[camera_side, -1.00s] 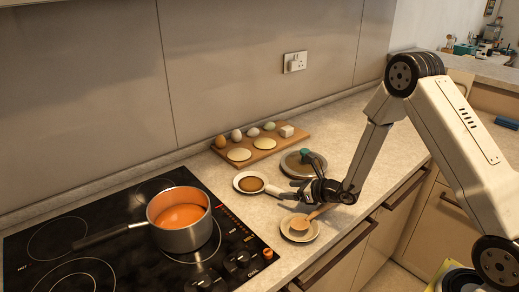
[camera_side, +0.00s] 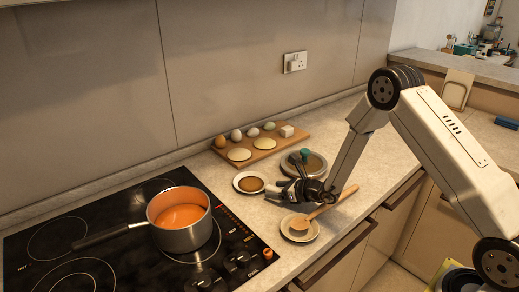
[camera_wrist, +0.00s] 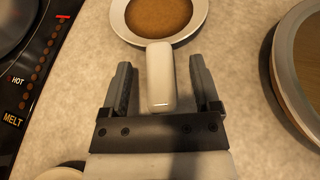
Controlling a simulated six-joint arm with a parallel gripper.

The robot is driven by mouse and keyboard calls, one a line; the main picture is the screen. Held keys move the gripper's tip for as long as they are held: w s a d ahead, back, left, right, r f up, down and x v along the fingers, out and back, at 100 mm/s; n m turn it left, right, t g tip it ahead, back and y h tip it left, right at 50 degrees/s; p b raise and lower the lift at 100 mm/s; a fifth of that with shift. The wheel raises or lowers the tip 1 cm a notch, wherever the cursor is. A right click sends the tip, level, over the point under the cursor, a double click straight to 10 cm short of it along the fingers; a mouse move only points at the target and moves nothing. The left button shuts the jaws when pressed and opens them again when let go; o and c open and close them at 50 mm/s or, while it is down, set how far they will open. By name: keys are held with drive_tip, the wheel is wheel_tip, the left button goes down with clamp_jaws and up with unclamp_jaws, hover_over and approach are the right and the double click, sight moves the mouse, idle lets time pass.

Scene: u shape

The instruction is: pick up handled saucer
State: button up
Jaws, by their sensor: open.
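The handled saucer (camera_side: 249,183) is a small white dish with brown contents, on the counter just right of the hob. In the wrist view the saucer (camera_wrist: 159,18) is at the top, and its short white handle (camera_wrist: 160,78) points down toward my gripper. My gripper (camera_wrist: 162,85) is open, with one dark finger on each side of the handle and a gap on both sides. In the side view my gripper (camera_side: 285,187) is low at the saucer's right and hides the handle. I cannot tell its exact height above the counter.
A pot (camera_side: 179,222) of orange liquid stands on the black hob (camera_side: 100,235). A plate (camera_side: 300,236) with a wooden spoon (camera_side: 324,210) lies in front of my gripper. A lidded dish (camera_side: 316,164) stands behind it. A board (camera_side: 258,147) holds several eggs and flat rounds.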

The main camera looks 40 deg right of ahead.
drive_tip(key=shift+c, duration=0.2)
clamp_jaws()
drive_tip(key=shift+r, duration=0.2)
drive_tip(key=shift+r, duration=0.85)
drive_tip(key=s+r, duration=1.1)
drive_tip(key=s, duration=0.3)
drive_tip(key=shift+a, duration=0.4)
